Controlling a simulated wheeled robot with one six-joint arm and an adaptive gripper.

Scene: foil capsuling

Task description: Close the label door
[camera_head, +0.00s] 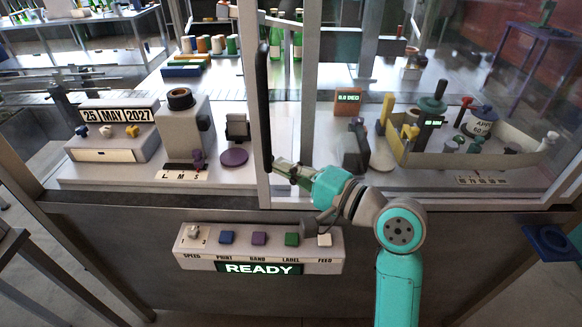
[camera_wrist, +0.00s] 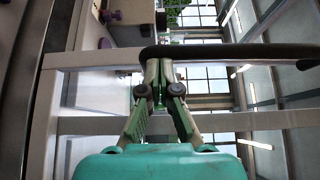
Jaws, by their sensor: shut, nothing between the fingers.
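The label door appears as a clear pane in a pale metal frame (camera_head: 308,110), with a long black upright handle (camera_head: 263,110) along its left edge. The handle also shows in the wrist view as a dark bar (camera_wrist: 235,53) across the picture. My gripper (camera_head: 278,166) is beside the handle's lower end, to its right. In the wrist view my gripper's fingertips (camera_wrist: 159,62) are together with nothing between them, right at the bar. I cannot tell whether they touch it. How far the door stands open is hard to tell.
Left of the handle are a date block (camera_head: 112,133), a grey press (camera_head: 183,125) and a purple disc (camera_head: 233,157). Behind the pane on the right are a tray (camera_head: 410,158) of parts and a small display (camera_head: 348,98). A button panel reading READY (camera_head: 262,268) is below.

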